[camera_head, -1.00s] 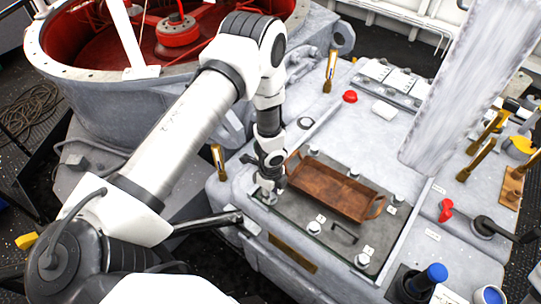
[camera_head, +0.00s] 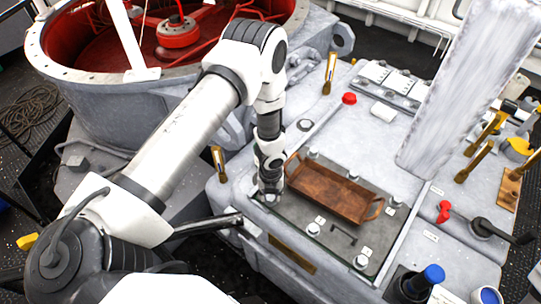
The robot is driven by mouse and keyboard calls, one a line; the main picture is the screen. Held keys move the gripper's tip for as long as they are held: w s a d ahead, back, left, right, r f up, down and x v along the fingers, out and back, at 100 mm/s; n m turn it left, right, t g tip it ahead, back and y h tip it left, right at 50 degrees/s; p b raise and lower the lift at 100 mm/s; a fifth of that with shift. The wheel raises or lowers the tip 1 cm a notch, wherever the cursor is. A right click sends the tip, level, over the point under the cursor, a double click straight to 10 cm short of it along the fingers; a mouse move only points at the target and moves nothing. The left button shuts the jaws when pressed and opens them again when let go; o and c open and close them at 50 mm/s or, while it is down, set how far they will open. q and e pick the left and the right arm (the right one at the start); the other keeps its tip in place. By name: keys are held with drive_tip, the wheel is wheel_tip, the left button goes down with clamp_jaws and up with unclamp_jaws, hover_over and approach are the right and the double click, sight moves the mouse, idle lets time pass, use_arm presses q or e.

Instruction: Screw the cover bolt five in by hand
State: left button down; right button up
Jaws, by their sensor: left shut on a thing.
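The dark cover plate (camera_head: 290,222) lies on the grey housing, with several pale bolts at its edge, such as a front bolt (camera_head: 314,229), a front-right bolt (camera_head: 362,261) and a rear bolt (camera_head: 314,151). Small number labels beside them are too small to read. My left gripper (camera_head: 270,195) points down at the plate's left corner and is shut on a cover bolt there. The fingers hide most of that bolt, so I cannot tell how deep it sits. My right gripper is not in view.
A brown tray with handles (camera_head: 335,190) rests on the plate, just right of my left gripper. Brass handles (camera_head: 329,72), a red cap (camera_head: 349,98) and a blue-topped bottle (camera_head: 433,274) stand around.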

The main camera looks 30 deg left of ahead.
sight(270, 198)
use_arm(q)
drive_tip(key=m, duration=0.6)
drive_tip(key=shift+w+r, duration=0.1)
drive_tip(key=shift+w, duration=0.05)
drive_tip(key=m, duration=0.5)
drive_tip(key=shift+p, duration=0.35)
drive_tip(key=shift+m, duration=0.4)
drive_tip(key=c, duration=0.8)
unclamp_jaws()
drive_tip(key=shift+s, duration=0.2)
wheel_tip(270, 198, up, 8)
drive_tip(key=shift+s+f, duration=0.1)
drive_tip(key=shift+f, duration=0.1)
